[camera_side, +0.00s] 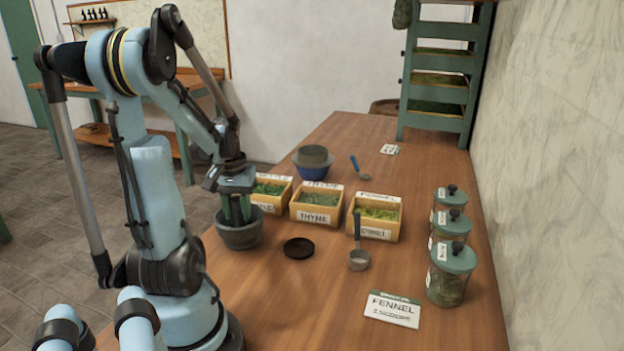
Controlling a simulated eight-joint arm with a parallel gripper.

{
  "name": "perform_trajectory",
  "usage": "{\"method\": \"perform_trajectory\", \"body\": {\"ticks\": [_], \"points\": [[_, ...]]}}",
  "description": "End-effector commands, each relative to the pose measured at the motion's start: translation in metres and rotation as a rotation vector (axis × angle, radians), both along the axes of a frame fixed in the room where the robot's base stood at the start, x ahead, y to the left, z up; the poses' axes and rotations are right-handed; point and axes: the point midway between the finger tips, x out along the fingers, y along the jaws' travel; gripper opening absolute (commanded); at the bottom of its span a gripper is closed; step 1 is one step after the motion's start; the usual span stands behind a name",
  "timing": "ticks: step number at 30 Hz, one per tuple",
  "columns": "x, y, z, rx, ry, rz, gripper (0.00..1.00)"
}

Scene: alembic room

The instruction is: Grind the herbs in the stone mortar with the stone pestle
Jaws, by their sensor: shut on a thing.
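The stone mortar (239,237) is a dark grey bowl standing on the table just left of the herb boxes, close to my arm. My gripper (238,212) points down over the mortar, its fingertips at or inside the rim. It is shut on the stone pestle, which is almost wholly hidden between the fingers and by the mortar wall. The herbs inside the mortar cannot be seen from this side.
Three labelled herb boxes, the middle one marked thyme (316,209), stand right behind the mortar. A black lid (298,248), a scoop (358,259), a fennel card (393,309) and lidded jars (449,279) lie to the right.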

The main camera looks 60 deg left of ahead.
Motion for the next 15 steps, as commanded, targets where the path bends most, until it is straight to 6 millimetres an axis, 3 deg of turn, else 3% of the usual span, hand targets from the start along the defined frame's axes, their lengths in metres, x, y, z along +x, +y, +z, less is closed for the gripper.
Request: {"method": "perform_trajectory", "body": {"ticks": [5, 15], "points": [[0.001, -0.004, -0.001, 0.000, 0.000, 0.000, 0.00], [0.009, 0.009, -0.003, 0.003, -0.002, 0.000, 0.00]]}}
